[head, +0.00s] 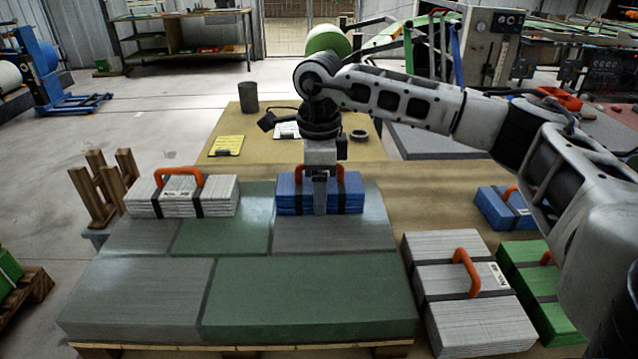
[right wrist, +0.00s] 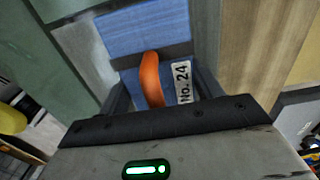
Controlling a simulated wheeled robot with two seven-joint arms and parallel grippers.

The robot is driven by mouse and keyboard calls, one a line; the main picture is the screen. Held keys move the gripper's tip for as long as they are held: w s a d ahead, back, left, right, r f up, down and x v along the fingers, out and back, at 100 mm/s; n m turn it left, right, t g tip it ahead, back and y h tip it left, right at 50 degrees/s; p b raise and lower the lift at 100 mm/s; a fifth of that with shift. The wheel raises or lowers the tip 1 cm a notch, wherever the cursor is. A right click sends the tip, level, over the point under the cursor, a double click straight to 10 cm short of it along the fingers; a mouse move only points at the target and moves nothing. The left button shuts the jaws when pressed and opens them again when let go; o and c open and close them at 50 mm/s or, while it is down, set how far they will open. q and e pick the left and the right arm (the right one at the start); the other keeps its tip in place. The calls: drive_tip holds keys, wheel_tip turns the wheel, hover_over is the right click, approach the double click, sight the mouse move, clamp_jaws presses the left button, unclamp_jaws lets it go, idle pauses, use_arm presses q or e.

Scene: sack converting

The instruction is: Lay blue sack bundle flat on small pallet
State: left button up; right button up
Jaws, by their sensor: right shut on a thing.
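A blue sack bundle (head: 347,193) with dark straps and an orange handle (head: 293,176) is at the back right of a layer of large grey and green blocks (head: 310,295) on a wooden pallet (head: 240,349). The bundle looks level; I cannot tell whether it touches the block under it. My left gripper is not in view.
A grey-white bundle (head: 181,193) sits at the back left of the blocks. On the right lie another blue bundle (head: 503,207), a large grey bundle (head: 462,310) and a green one (head: 530,280). Wooden posts (head: 103,190) stand at left. A table (head: 230,165) behind holds a yellow clipboard (head: 227,145).

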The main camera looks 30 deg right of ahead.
drive_tip(key=shift+f, duration=0.15)
drive_tip(key=o, duration=1)
drive_tip(key=shift+o, duration=0.2)
wheel_tip(320, 180, up, 12)
drive_tip(key=shift+r+b, duration=0.25)
drive_tip(key=shift+b, duration=0.2)
